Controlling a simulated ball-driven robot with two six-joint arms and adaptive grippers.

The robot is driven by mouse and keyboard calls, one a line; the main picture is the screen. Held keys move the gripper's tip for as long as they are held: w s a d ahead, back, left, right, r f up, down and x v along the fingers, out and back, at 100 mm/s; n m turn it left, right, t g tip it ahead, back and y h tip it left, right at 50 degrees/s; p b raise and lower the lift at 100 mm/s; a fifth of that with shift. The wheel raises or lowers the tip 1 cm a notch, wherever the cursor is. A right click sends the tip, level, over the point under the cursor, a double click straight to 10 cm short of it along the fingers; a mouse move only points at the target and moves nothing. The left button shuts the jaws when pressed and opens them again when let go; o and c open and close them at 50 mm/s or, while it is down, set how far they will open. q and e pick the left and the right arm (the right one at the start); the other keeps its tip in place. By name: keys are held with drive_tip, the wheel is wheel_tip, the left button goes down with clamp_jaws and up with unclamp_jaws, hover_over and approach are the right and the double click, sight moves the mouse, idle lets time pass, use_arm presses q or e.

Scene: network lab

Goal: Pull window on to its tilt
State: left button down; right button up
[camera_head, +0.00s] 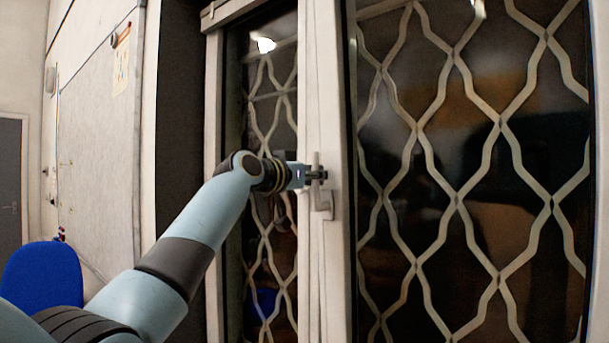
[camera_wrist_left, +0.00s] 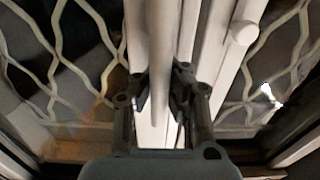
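The window (camera_head: 470,180) has a pale frame and dark panes with a lattice behind the glass. It looks shut in its frame. Its pale handle (camera_head: 325,208) is on the left upright of the sash, with the lever pointing up. My left gripper (camera_head: 316,175) is at the lever. In the left wrist view the lever (camera_wrist_left: 160,60) runs between the two dark fingers (camera_wrist_left: 161,95), one on each side and close to it. I cannot tell whether both fingers touch it. My right gripper is in neither view.
A narrower lattice-backed pane (camera_head: 268,110) is left of the handle. A blue chair (camera_head: 42,277) stands at the lower left, with a grey door (camera_head: 10,185) behind it. A pale board (camera_head: 100,140) hangs on the left wall. A round pale knob (camera_wrist_left: 243,33) shows in the left wrist view.

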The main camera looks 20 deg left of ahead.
use_arm(q)
drive_tip(key=shift+r+p+v, duration=0.2)
drive_tip(key=shift+p+v, duration=0.2)
drive_tip(key=shift+v, duration=0.8)
drive_tip(key=c, duration=0.9)
unclamp_jaws()
drive_tip(key=shift+f, duration=0.15)
drive_tip(key=p+v, duration=0.3)
drive_tip(key=v, duration=0.7)
drive_tip(key=shift+s, duration=0.1)
